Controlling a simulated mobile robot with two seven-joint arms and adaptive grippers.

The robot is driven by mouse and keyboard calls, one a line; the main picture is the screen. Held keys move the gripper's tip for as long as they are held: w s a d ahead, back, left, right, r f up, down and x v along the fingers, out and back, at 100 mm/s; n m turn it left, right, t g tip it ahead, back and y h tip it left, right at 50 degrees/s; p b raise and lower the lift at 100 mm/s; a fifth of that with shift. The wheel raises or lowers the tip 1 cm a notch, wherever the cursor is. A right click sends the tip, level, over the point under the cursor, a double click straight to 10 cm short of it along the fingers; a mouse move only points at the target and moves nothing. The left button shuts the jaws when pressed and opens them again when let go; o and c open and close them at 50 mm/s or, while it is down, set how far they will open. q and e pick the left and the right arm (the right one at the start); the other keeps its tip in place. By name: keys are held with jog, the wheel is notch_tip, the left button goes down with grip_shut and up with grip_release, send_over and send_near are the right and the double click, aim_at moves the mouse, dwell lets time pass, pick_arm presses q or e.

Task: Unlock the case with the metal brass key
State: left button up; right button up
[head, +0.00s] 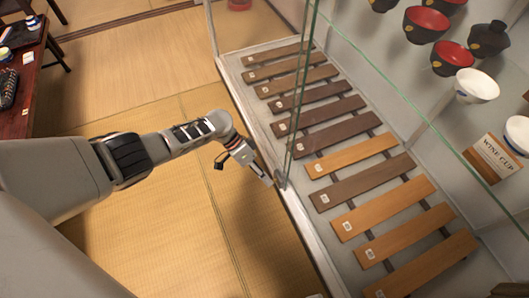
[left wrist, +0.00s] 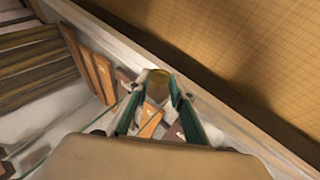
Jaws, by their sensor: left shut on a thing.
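The glass case (head: 306,232) fills the right of the head view, with a pale frame along its lower edge. A small grey lock (head: 281,181) sits where the glass edge meets this frame. My left gripper (head: 266,178) is beside the lock, just outside the case. In the left wrist view the fingers (left wrist: 160,92) are closed around a small round brass-coloured piece, the brass key (left wrist: 158,83), at their tips. Most of the key is hidden, and I cannot tell whether it touches the lock. My right gripper is not in view.
Several wooden slats (head: 352,154) lie inside the case. Bowls (head: 427,25) and a wine cup box (head: 494,158) stand behind glass at right. Tatami floor (head: 190,235) is open on the left. A low red-brown table (head: 22,85) stands at far left.

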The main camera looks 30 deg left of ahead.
pick_arm(q)
jog(key=shift+s+f, duration=0.2)
jog(key=shift+f, duration=0.05)
dwell(0.5)
jog(key=o, duration=1.1)
jog(key=shift+o, duration=0.2)
jog(key=shift+w+r, duration=0.1)
jog(key=v, duration=1.2)
jog(key=shift+w+a, duration=0.1)
jog(key=shift+a, duration=0.05)
